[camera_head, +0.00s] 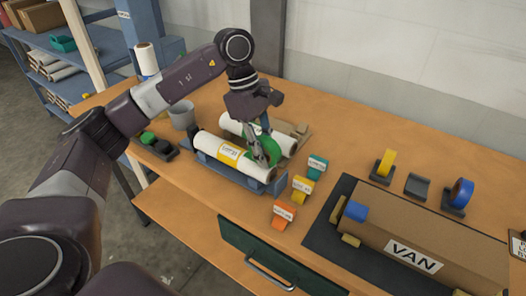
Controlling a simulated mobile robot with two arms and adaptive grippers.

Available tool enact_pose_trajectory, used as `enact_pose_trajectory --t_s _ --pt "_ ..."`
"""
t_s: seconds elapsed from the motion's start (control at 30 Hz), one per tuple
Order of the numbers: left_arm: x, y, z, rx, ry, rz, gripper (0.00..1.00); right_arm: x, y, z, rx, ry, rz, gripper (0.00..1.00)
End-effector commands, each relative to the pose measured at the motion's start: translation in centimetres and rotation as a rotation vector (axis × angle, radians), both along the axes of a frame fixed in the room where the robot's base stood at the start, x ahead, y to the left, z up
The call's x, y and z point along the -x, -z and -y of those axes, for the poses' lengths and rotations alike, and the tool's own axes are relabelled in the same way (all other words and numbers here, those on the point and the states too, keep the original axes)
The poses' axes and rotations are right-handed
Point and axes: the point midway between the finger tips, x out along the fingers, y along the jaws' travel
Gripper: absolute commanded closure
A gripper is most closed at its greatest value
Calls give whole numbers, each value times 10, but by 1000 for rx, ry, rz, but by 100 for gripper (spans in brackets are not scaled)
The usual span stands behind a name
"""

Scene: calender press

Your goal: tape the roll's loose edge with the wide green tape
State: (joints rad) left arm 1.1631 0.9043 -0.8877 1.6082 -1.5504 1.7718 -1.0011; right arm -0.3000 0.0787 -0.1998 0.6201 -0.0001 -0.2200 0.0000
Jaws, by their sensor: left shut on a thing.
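My left gripper (257,149) reaches down over the workbench and is shut on a green tape roll (270,150). The tape stands on edge, at or just above the right part of the front white roll (205,144); I cannot tell if they touch. This roll has a yellow label and lies in a blue cradle (228,176). A second white roll (232,124) lies behind it, partly hidden by the gripper. The roll's loose edge cannot be made out. My right gripper is out of view.
Small labelled teal (317,167), yellow (301,189) and orange (283,214) tape pieces stand right of the cradle. Yellow (386,163) and blue (461,194) tapes sit in dark holders beside an empty holder (416,187). A brown VAN package (420,240) lies front right.

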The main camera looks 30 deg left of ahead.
Motion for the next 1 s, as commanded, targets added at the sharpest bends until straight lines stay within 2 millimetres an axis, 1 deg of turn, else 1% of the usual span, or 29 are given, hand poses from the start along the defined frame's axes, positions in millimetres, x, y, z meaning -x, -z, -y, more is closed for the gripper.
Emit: enact_pose_trajectory --t_s 0.1,0.47,0.8,1.0 --pt "1 1 5 0 3 -1 100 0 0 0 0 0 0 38" --pt "1 1 6 0 2 -2 100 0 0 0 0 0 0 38" --pt "2 1 16 0 1 -1 100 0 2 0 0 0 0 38" --pt "2 1 17 0 1 -1 100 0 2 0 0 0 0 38"
